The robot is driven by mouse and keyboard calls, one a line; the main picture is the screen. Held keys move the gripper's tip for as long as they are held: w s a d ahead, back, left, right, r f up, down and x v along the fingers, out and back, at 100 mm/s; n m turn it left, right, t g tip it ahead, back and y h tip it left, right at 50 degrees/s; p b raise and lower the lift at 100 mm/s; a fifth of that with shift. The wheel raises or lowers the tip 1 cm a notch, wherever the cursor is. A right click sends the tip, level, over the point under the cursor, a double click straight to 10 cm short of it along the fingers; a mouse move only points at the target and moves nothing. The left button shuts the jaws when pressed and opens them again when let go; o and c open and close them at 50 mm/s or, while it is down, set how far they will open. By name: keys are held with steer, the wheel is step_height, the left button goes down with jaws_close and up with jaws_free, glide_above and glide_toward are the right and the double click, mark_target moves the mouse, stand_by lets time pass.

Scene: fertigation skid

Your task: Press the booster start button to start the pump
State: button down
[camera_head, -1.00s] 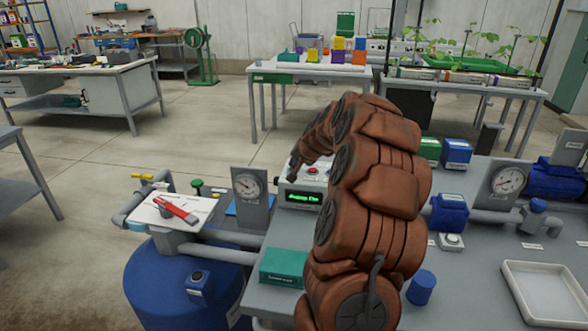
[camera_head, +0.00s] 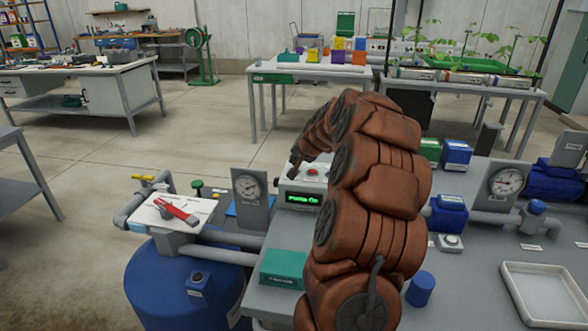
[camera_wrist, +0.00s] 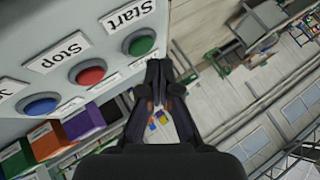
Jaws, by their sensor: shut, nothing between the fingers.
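The control box (camera_head: 305,184) has a green-lit display (camera_head: 303,198) that appears to read "Pump On". In the wrist view, the box shows a green button (camera_wrist: 140,43) labelled Start, a red button (camera_wrist: 89,73) labelled Stop and a blue button (camera_wrist: 40,105). My gripper (camera_wrist: 167,69) is shut and empty, with its fingertips just right of the green button in that view. I see no contact with it. In the head view, my arm covers part of the box's right side, and the Start button cannot be clearly made out.
A pressure gauge (camera_head: 249,187) stands left of the box, and another gauge (camera_head: 506,182) stands to the right. A teal box (camera_head: 283,268) sits in front. A white tray (camera_head: 512,316) lies at right.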

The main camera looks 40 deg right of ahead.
steer(key=shift+r+p, duration=1.1)
steer(key=shift+r, duration=1.35)
steer(key=shift+a, duration=0.1)
